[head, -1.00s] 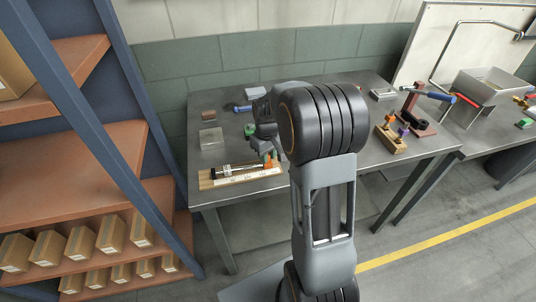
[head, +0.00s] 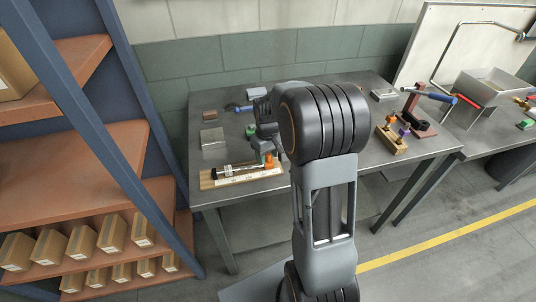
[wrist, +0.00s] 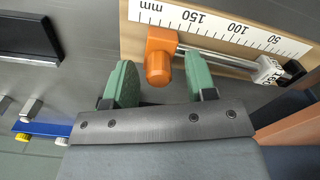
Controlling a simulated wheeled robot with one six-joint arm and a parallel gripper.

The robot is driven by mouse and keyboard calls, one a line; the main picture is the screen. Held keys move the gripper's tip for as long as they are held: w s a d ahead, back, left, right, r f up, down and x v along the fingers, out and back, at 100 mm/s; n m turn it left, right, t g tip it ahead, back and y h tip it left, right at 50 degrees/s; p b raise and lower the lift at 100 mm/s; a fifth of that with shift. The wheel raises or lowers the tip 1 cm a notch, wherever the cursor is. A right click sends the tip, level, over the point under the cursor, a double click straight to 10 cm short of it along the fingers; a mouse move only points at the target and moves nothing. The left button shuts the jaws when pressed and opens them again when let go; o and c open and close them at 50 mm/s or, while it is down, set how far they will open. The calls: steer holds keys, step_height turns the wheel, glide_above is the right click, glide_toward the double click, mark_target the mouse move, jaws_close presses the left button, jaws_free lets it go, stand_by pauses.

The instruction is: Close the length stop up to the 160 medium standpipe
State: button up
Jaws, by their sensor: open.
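The orange length stop (wrist: 160,42) sits on a wooden gauge board with a white mm scale (wrist: 215,24), near the 150 end. Its round orange knob (wrist: 158,69) points toward my gripper. A shiny pipe (wrist: 218,56) with a white label (wrist: 269,70) and dark end lies along the scale, running from near the stop; I cannot tell whether they touch.
A metal plate (head: 212,138), a brown block (head: 209,116) and a blue-handled tool (head: 243,107) lie behind the board. A wooden block with coloured knobs (head: 392,140) stands to the right. A shelf rack (head: 136,120) is close on the left.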

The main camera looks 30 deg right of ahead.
steer(key=shift+r+p, duration=0.55)
steer(key=shift+r, duration=0.35)
steer(key=shift+r+p, duration=2.35)
steer(key=shift+r, duration=0.65)
steer(key=shift+s+f+m, duration=0.2)
steer(key=shift+f+m, duration=0.1)
steer(key=shift+m, duration=0.1)
steer(key=s+a+r+t, duration=0.2)
steer(key=s+a+r, duration=0.2)
steer(key=s, duration=0.4)
steer(key=s+a+r+m+t, duration=0.1)
steer(key=s+a+r+t, duration=0.1)
steer(key=s+a+r, duration=0.3)
steer(key=s+r, duration=0.1)
steer(key=s, duration=0.2)
steer(key=shift+r+t, duration=0.25)
steer(key=shift+t, duration=0.05)
